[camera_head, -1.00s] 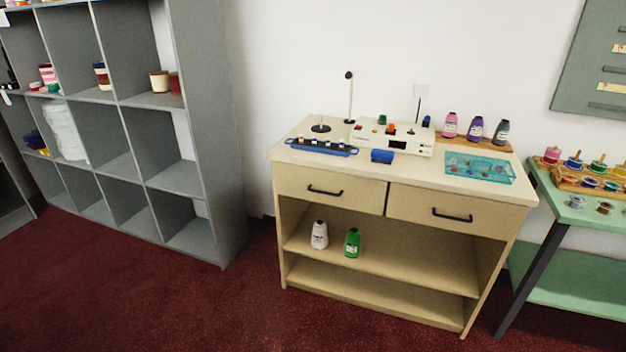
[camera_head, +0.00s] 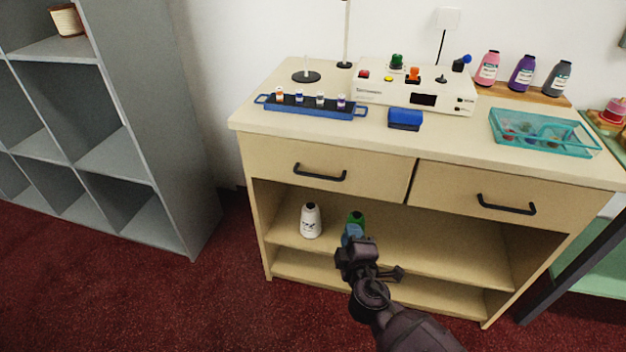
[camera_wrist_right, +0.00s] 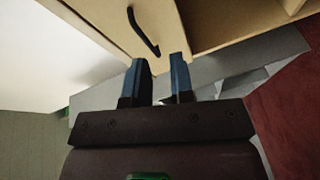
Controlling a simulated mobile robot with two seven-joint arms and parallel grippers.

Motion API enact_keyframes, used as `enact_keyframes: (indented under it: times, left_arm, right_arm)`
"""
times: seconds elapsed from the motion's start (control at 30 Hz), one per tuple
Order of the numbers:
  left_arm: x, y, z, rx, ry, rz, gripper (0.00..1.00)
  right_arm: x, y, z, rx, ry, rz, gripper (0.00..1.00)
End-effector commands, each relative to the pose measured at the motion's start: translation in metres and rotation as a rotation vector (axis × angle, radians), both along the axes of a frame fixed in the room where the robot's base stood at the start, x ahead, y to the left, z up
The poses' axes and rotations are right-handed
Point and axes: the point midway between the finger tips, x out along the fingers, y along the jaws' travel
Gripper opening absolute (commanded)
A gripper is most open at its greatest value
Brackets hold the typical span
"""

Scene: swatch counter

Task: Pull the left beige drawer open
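The left beige drawer (camera_head: 285,157) is shut, flush with the cabinet front. Its black bar handle (camera_head: 320,172) is unobstructed in the head view. My right gripper (camera_head: 352,232) is in front of the lower shelf opening, below and right of that handle, apart from it. In the right wrist view, the right gripper (camera_wrist_right: 160,68) is open, with two blue-tipped fingers apart and nothing between them. A dark handle (camera_wrist_right: 143,32) on a beige front shows beyond the fingertips, not touched. My left gripper is not in view.
The right drawer (camera_head: 475,198) is also shut. The white bottle (camera_head: 311,221) and a partly hidden green bottle (camera_head: 356,217) stand on the shelf below. The grey shelf unit (camera_head: 150,130) stands at the left. Blue rack (camera_head: 310,108) and teal tray (camera_head: 540,133) are on the countertop.

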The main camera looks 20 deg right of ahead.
Motion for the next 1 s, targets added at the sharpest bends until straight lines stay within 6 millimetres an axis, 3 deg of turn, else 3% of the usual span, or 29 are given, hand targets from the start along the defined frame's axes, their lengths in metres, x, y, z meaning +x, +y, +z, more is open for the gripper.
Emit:
enact_keyframes:
  times: [0.03, 0.2, 0.4, 0.67, 1.0]
  left_arm:
    - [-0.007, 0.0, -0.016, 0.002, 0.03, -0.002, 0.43]
    - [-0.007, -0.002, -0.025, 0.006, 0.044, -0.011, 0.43]
    - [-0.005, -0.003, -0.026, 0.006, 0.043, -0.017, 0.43]
    - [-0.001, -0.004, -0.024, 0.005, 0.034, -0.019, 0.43]
    - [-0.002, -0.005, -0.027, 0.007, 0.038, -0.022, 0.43]
  right_arm:
    - [0.015, 0.007, -0.012, -0.066, -0.015, 0.008, 0.22]
    - [0.056, 0.025, 0.001, -0.248, -0.112, 0.022, 0.22]
    - [0.078, 0.036, 0.015, -0.348, -0.176, 0.025, 0.22]
    - [0.102, 0.033, 0.024, -0.36, -0.189, 0.024, 0.22]
    - [0.157, 0.022, 0.032, -0.36, -0.186, 0.023, 0.22]
